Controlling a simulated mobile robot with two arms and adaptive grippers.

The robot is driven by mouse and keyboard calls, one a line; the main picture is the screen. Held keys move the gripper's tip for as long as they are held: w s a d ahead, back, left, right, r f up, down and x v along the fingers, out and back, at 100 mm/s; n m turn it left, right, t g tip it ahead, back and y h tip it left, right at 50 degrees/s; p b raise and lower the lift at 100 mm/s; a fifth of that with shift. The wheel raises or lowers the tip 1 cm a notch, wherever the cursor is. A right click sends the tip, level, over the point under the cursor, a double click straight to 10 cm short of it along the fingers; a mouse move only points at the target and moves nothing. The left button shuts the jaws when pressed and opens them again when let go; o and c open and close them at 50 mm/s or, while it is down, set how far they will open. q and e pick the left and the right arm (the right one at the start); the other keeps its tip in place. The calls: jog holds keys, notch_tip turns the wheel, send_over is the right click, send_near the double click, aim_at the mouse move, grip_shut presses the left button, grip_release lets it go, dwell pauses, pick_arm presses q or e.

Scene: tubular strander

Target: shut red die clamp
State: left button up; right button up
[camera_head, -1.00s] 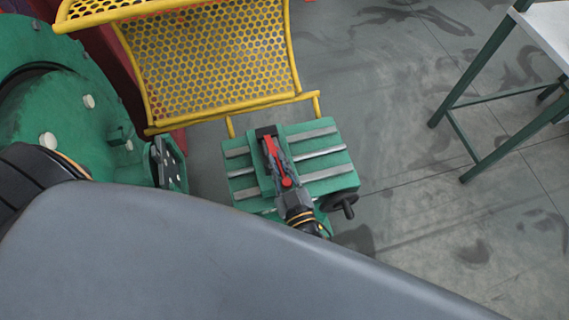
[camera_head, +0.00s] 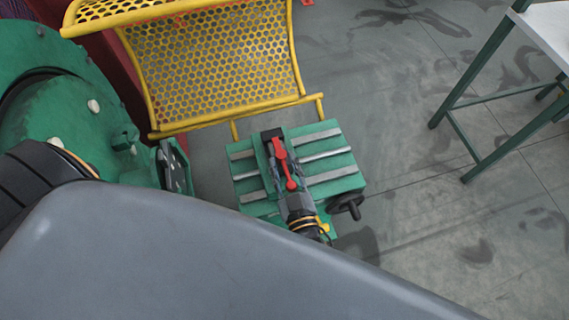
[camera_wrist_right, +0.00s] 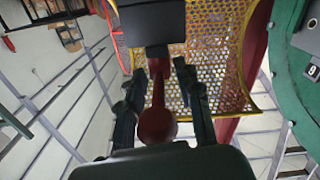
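The red die clamp (camera_head: 281,156) is a red lever with a round knob on a dark mount, on top of a green slotted block. My right gripper (camera_head: 284,178) reaches over the lever's near end from below in the head view. In the right wrist view the red knob (camera_wrist_right: 157,127) lies between the two dark fingers of that gripper (camera_wrist_right: 160,95), with gaps seeming to show on both sides. The gripper looks open around the lever; contact cannot be told. The lever's exact tilt is hard to judge. My left gripper is not in view.
The green block (camera_head: 333,165) has pale metal strips and a black handwheel (camera_head: 345,205) at its right. A yellow mesh guard (camera_head: 215,65) stands behind it, and a large green machine (camera_head: 85,120) at left. A table (camera_head: 545,30) is at far right. Floor between is clear.

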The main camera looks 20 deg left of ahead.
jog(key=shift+s+d, duration=0.15)
jog(key=shift+d, duration=0.05)
jog(key=v, duration=1.1)
jog(key=shift+s, duration=0.25)
jog(key=shift+d, duration=0.15)
